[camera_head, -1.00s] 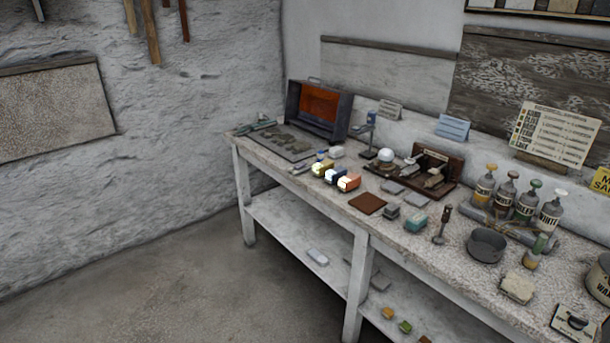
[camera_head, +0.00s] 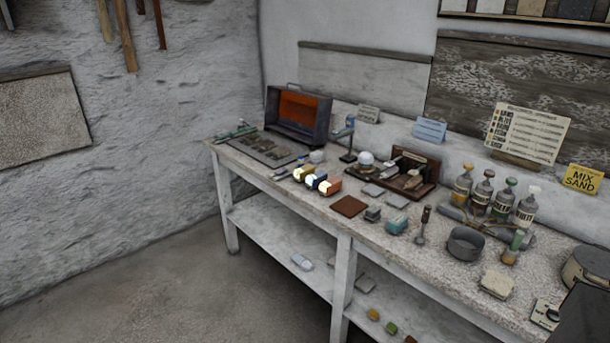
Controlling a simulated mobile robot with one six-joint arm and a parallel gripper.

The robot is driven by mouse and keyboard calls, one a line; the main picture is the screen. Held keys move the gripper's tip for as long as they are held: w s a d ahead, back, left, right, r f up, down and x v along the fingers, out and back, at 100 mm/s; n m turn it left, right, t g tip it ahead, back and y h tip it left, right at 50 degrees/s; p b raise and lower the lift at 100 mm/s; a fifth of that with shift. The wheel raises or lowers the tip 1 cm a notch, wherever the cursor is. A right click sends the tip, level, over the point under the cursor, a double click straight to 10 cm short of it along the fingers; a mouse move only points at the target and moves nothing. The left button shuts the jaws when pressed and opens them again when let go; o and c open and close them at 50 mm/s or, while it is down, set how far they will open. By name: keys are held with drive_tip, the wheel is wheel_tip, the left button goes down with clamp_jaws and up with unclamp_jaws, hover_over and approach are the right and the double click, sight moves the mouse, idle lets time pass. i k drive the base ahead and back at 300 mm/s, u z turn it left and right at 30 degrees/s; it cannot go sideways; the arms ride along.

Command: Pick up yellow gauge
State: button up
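My gripper does not show in this view, and nothing is seen touching the yellow block. A dark shape at the lower right corner seems to be part of my arm.
Behind the row stand an open dark case with an orange inside (camera_head: 299,112) and a wooden rack of tools (camera_head: 410,172). A brown square pad (camera_head: 349,206) lies to the right. Bottles (camera_head: 482,193) and a grey bowl (camera_head: 465,243) stand further right. The floor before the bench is clear.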

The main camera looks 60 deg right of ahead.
sight(299, 174)
drive_tip(key=z, duration=0.3)
drive_tip(key=i, duration=0.95)
drive_tip(key=u, duration=0.3)
